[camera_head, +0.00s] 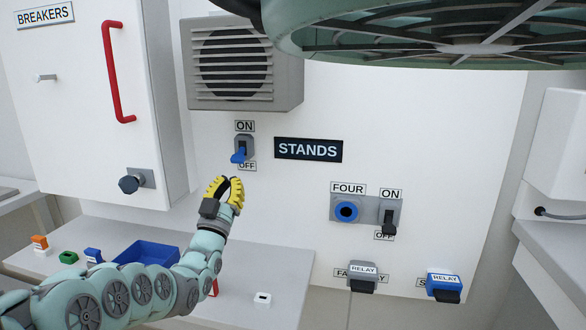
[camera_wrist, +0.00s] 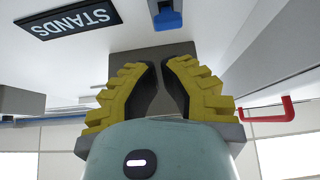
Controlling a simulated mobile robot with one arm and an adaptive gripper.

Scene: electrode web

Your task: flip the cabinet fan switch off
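The fan switch (camera_head: 243,147) is on the white cabinet front, under the fan grille, between an ON label above and an OFF label below. Its blue lever (camera_head: 238,156) juts out and points down toward the OFF label. In the wrist view the blue lever (camera_wrist: 167,19) shows at the top, beyond the fingertips. My gripper (camera_head: 228,180) is just below and left of the switch in the head view, apart from it. In the wrist view its yellow fingers (camera_wrist: 160,64) lean together with only a narrow gap at the tips and nothing between them.
The fan housing (camera_head: 245,65) juts out above the switch. A STANDS sign (camera_head: 308,149) is to the right; another switch (camera_head: 389,213) is farther right. The breaker box (camera_head: 85,110) with a red handle (camera_head: 117,75) is at left. A blue tray (camera_head: 148,251) sits on the bench below.

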